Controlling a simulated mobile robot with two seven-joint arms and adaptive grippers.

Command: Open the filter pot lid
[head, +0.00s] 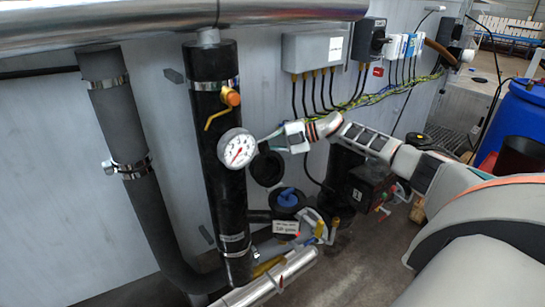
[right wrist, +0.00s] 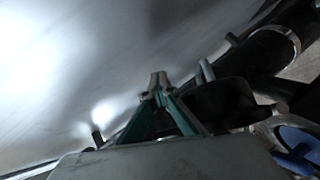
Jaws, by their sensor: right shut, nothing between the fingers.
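The filter pot (head: 286,212) is the dark round vessel low in the middle of the head view, beside the thick black pipe. A blue piece (head: 289,197) shows at its top; blue also shows at the lower right of the right wrist view (right wrist: 298,138). A dark round lid (head: 267,169) stands tilted up above and behind the pot, swung clear of its top. In the right wrist view the lid (right wrist: 222,100) is just right of the fingers. My right gripper (head: 265,139) is shut and empty, just above the lid; contact cannot be told. My left gripper is out of view.
A pressure gauge (head: 237,148) and an orange-handled valve (head: 230,97) sit on the black pipe (head: 211,120), left of my gripper. A grey box with cables (head: 312,50) is on the wall above. A blue barrel (head: 512,115) stands far right.

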